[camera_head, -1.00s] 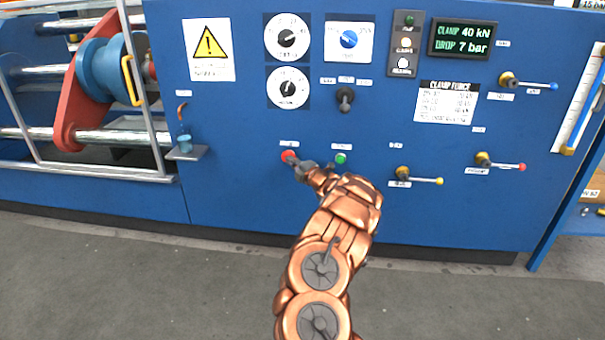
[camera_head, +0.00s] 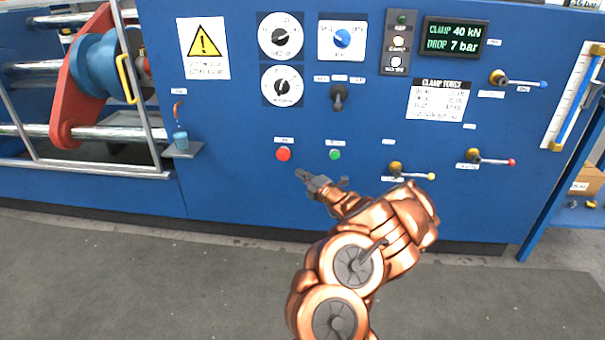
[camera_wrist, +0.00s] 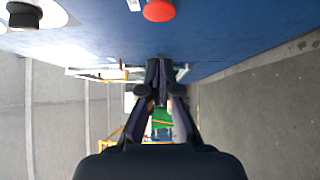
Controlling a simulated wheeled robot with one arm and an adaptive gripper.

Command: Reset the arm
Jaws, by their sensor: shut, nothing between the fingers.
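My copper-coloured arm reaches up from the bottom of the head view. My gripper (camera_head: 299,174) is shut and empty, in front of the blue panel (camera_head: 235,130), a little below and right of the red button (camera_head: 283,154). In the wrist view my gripper (camera_wrist: 160,68) shows its dark fingers together, apart from the red button (camera_wrist: 159,10) at the top. The green button (camera_head: 335,154) is to the right of the red one.
Yellow-bodied valves with a blue lever (camera_head: 498,77) and red-tipped lever (camera_head: 473,155) stick out at the right. Another valve (camera_head: 396,168) sits nearer my arm. A clamp rig with a red plate (camera_head: 68,90) is at the left. Grey floor (camera_head: 130,275) in front is clear.

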